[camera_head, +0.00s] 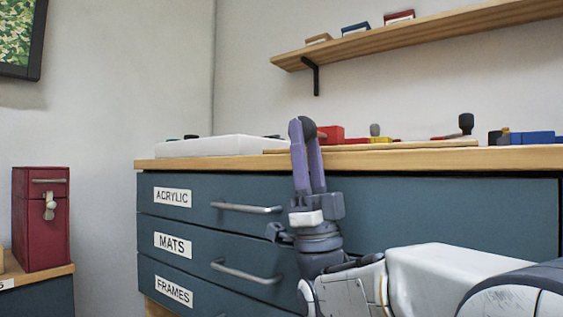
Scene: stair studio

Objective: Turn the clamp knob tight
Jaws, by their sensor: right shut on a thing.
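My right gripper (307,130) reaches up in front of the cabinet's top edge with its two purple fingers pointing upward. It is shut on a dark rounded knob (309,126), mostly hidden by the fingers. A red block-shaped part (331,134) shows just right of the fingertips on the worktop; I cannot tell whether it joins the knob. My left gripper is not in view.
The wooden worktop (220,158) carries a white slab (215,146), a thin board (420,144), another dark knob (466,123) and a blue block (535,137). A wall shelf (420,38) hangs above. A red box (40,225) stands left. Drawer handles (247,208) protrude below.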

